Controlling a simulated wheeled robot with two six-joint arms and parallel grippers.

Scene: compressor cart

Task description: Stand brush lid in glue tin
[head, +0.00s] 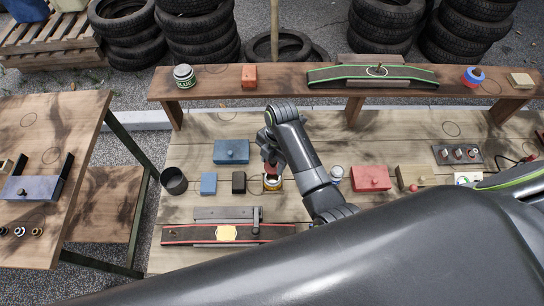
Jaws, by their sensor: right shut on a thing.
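My right gripper (270,160) points down over the workbench, shut on a small dark red thing (271,169), which looks like the brush lid. Most of it is hidden by the fingers. Directly below is a small open tin (273,184) with a pale rim and yellowish side, apparently the glue tin. The lid's lower end is at or just over the tin's mouth; I cannot tell whether it is inside or touching. My left gripper is not in view.
A blue box (231,151), small blue block (208,184), black block (239,182) and dark cup (174,181) stand left of the tin. A red box (371,178) and small jar (336,173) stand right. A belt strip (190,234) lies in front.

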